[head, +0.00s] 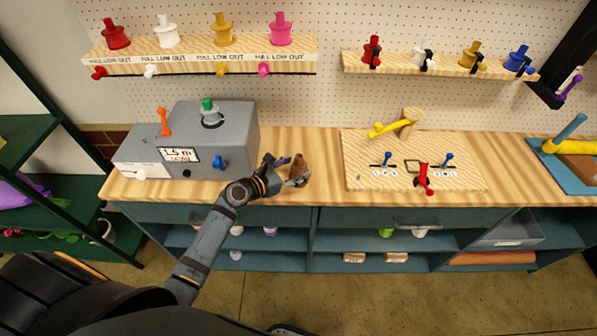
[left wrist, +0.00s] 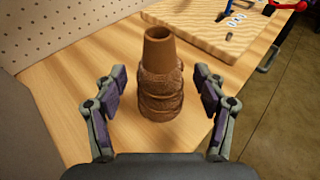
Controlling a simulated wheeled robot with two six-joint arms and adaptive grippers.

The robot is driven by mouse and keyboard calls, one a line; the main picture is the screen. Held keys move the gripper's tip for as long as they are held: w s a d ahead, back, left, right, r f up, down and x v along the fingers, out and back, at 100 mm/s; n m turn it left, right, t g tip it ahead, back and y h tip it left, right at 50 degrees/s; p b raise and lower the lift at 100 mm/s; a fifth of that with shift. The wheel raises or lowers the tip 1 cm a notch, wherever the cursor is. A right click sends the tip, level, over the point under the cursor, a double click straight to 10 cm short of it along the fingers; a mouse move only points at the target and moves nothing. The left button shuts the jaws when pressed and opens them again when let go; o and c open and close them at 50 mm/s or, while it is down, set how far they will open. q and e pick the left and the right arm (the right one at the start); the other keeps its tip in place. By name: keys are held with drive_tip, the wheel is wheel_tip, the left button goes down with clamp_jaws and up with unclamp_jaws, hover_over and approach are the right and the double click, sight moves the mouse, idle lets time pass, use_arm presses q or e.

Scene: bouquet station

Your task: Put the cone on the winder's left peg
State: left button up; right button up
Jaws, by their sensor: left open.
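The brown cone (head: 299,163) stands upright on the wooden bench, narrow end up; the left wrist view shows its wrapped lower part and bare top (left wrist: 161,75). My left gripper (head: 284,170) is open and empty. In the left wrist view its two fingers (left wrist: 160,98) are spread on either side of the cone, with gaps to both. The winder (head: 360,178) is a pale wooden board right of the cone, with a bare blue left peg (head: 388,158), a blue right peg (head: 447,160), a red handle (head: 425,180) and a yellow arm (head: 390,127). My right gripper is not seen.
A grey machine (head: 238,125) with an orange lever (head: 163,122) and a green knob stands left of the cone. Shelves with coloured spools (head: 280,30) hang on the pegboard above. The bench between cone and winder is clear.

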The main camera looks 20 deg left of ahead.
use_arm(q)
drive_tip(key=x, duration=0.2)
drive_tip(key=shift+w+d+f, duration=0.1)
drive_tip(key=shift+w, duration=0.1)
drive_tip(key=shift+s, duration=0.15)
drive_tip(key=shift+c, duration=1.8)
drive_tip(key=c, duration=0.9)
drive_tip(key=shift+c, duration=0.4)
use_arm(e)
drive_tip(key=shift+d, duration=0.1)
